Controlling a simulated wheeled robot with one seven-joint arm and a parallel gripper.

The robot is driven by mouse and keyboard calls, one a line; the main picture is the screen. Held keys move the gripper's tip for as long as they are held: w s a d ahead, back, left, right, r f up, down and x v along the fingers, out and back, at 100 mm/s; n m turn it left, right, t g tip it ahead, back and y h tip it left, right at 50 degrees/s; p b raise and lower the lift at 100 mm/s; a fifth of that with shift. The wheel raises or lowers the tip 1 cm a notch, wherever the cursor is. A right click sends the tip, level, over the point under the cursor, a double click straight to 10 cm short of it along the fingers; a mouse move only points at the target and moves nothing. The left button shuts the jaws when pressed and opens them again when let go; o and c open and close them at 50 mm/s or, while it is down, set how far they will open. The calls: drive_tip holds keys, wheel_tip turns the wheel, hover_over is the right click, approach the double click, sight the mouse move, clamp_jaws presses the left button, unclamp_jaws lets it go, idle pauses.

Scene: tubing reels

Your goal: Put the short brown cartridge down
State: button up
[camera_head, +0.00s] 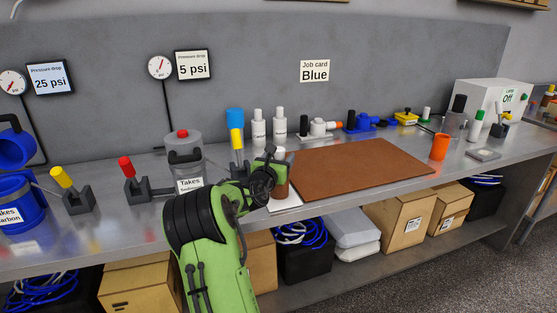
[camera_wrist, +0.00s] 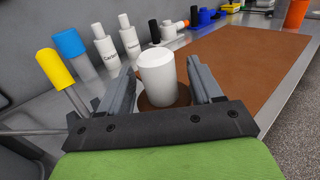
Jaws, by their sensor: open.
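The short cartridge, with a white top (camera_wrist: 162,80) and a brown lower part (camera_wrist: 156,102), stands upright between my fingers in the wrist view. In the head view its brown side (camera_head: 283,187) shows just right of my gripper (camera_head: 272,168), at a white pad (camera_head: 287,206) by the bench front. My gripper (camera_wrist: 161,66) is open, with a finger on each side of the cartridge. A gap shows beside the right finger. Its base is partly hidden by my gripper, so its contact with the pad is not clear.
A brown mat (camera_head: 350,168) lies clear to the right. A yellow-handled valve (camera_head: 237,143) and a blue-capped item (camera_head: 235,118) stand close behind my gripper. White bottles (camera_head: 259,128) stand at the back. A grey canister (camera_head: 184,160) is to the left.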

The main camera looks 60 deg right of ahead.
drive_tip(key=w+a+f+m+t+y, duration=0.15)
drive_tip(key=a+m+y, duration=0.45)
drive_tip(key=a, duration=1)
drive_tip(key=a+f+m+t+y, duration=0.3)
drive_tip(key=a+m, duration=0.5)
drive_tip(key=a, duration=0.8)
drive_tip(key=s+a+m+y, duration=0.2)
drive_tip(key=s+a+y, duration=0.2)
drive_tip(key=a, duration=0.8)
drive_tip(key=s+a+m+g+y, duration=0.1)
drive_tip(key=s+a+m+y, duration=0.2)
drive_tip(key=s+a, duration=0.5)
drive_tip(key=a+y, duration=0.1)
drive_tip(key=a, duration=0.3)
drive_tip(key=shift+r+y, duration=0.25)
drive_tip(key=shift+y, duration=0.15)
wheel_tip(320, 180, up, 13)
drive_tip(key=p, duration=1.3)
drive_tip(key=shift+w+f, duration=0.1)
